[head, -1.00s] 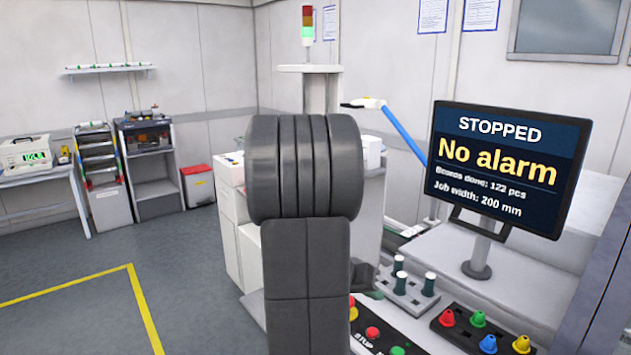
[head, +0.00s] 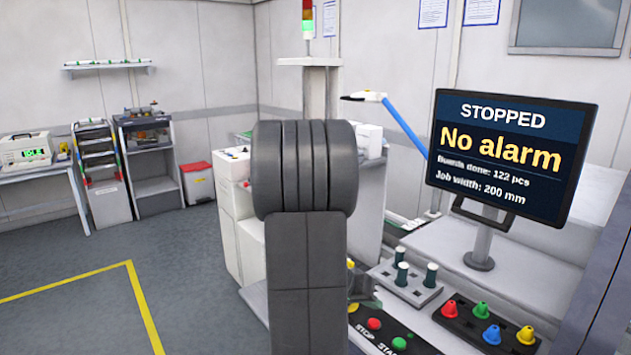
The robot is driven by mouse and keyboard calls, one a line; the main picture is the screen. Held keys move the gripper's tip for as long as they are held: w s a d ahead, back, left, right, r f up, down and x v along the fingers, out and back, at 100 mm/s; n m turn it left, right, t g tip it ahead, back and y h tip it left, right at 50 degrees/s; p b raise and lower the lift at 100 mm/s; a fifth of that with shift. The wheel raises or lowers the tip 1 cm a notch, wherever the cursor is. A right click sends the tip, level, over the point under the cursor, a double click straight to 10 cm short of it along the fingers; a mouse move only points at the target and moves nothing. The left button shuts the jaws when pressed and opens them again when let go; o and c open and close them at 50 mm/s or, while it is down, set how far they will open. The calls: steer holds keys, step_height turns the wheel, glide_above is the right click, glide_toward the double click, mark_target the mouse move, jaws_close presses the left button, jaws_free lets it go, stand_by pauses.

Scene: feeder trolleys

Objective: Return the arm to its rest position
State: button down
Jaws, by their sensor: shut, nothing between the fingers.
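A large dark grey link of my own arm stands upright in the middle of the head view, with a thick ribbed joint at its top. My gripper does not show in this view. The arm link hides part of the white machine (head: 228,240) behind it.
To the right are a monitor (head: 510,160) reading "STOPPED, No alarm", a panel with start and stop buttons (head: 374,323), a grey block with dark pegs (head: 402,284) and a tray of coloured cones (head: 487,331). Open floor (head: 70,255) with yellow lines lies left.

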steer(key=b, duration=0.2)
steer(key=shift+s+b, duration=0.1)
steer(key=shift+b, duration=0.2)
steer(key=shift+r+b, duration=0.1)
steer(key=shift+b, duration=0.3)
step_height(320, 180, up, 2)
steer(key=shift+r+p, duration=0.2)
steer(key=shift+p, duration=0.55)
step_height(320, 180, down, 2)
steer(key=shift+s+b, duration=0.1)
steer(key=shift+b, duration=0.6)
steer(key=shift+r+p, duration=0.25)
steer(key=shift+p, duration=0.95)
steer(key=shift+f+p, duration=0.15)
steer(key=shift+p, duration=0.75)
steer(key=shift+f+p, duration=0.1)
steer(key=shift+p, duration=0.75)
